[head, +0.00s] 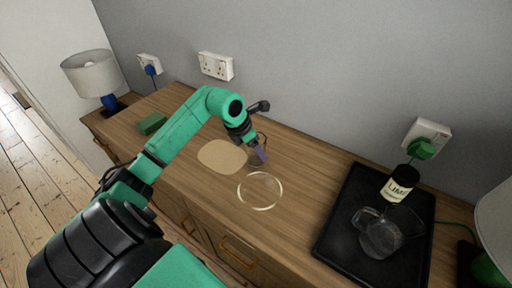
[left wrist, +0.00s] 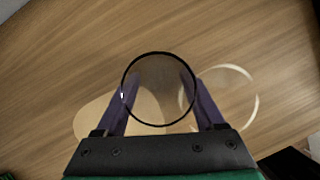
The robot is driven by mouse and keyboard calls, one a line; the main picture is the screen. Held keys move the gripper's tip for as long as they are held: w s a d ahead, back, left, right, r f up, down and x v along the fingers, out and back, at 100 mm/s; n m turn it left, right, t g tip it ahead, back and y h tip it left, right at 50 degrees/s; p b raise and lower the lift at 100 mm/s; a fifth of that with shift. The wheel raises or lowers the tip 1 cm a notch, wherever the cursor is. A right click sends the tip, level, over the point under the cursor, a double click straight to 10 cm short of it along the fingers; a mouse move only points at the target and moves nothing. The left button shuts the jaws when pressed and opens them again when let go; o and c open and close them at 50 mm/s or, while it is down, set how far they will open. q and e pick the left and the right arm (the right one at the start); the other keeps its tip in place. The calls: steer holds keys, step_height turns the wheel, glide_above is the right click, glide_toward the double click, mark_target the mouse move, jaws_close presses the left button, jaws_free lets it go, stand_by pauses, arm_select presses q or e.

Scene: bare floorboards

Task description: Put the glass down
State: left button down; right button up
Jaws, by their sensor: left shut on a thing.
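My left gripper (head: 258,155) is over the wooden sideboard top (head: 305,195), shut on the glass. In the left wrist view the glass (left wrist: 160,72) shows as a dark round rim between the two purple fingers (left wrist: 159,92). In the head view the glass is small and mostly hidden by the gripper. A flat beige mat (head: 222,156) lies just left of the gripper. A clear ring-shaped disc or dish (head: 260,205) lies in front of it. I cannot tell whether the glass touches the top. My right gripper is not in view.
A black tray (head: 335,225) at the right holds a clear jug (head: 380,238) and a dark bottle labelled LIME (head: 398,185). A green block (head: 152,123) and a lamp (head: 92,75) stand at the left. The wall (head: 310,70) runs behind. Bare wood lies between ring and tray.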

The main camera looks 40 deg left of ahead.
arm_select(q)
steer(key=shift+w+f, duration=0.1)
steer(key=shift+f, duration=0.05)
jaws_free()
steer(key=shift+r, duration=0.2)
